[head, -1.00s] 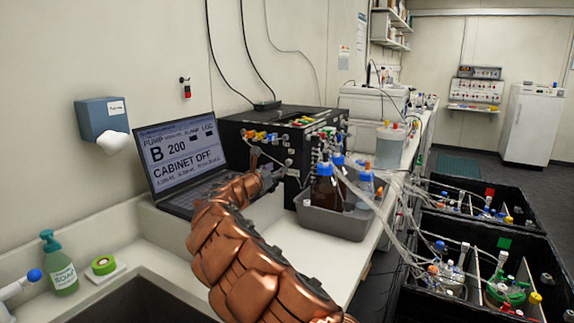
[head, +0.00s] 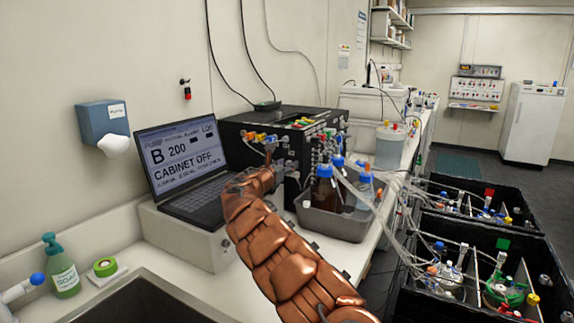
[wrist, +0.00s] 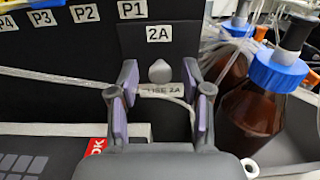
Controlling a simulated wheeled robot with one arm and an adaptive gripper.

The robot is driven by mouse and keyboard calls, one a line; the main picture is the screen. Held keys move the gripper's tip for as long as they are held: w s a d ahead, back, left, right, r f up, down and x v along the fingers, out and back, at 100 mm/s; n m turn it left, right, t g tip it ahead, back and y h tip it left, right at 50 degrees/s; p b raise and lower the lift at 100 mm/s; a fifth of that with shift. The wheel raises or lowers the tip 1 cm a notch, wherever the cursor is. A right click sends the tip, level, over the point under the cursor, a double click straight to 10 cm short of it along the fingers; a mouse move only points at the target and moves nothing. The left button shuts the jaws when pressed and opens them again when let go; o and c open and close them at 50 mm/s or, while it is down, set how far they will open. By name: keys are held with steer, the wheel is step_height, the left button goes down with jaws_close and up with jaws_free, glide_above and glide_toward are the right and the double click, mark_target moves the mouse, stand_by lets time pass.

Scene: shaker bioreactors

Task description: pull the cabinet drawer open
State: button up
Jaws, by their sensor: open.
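The black cabinet (head: 240,132) stands on the bench behind the laptop. In the wrist view its dark front (wrist: 60,60) carries labels P4 to P1 and a panel marked 2A (wrist: 158,34). A small grey knob (wrist: 160,72) sticks out below that label, and a tag reading "FUSE 2A" (wrist: 160,91) is under it. My gripper (wrist: 159,68) is open, its two purple-padded fingers on either side of the knob, with gaps showing. In the head view my gripper (head: 282,170) is at the cabinet's front, partly hidden by my arm. The drawer's edges are unclear.
A grey tray with brown bottles (head: 323,188) stands close to the right of my gripper. The laptop (head: 183,165) is to its left, on a light box. Clear tubing (head: 397,185) runs to black bins at the right. A sink (head: 140,300) lies in front.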

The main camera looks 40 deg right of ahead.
steer(key=shift+d, duration=0.1)
steer(key=shift+c, duration=0.3)
jaws_close()
stand_by(0.4)
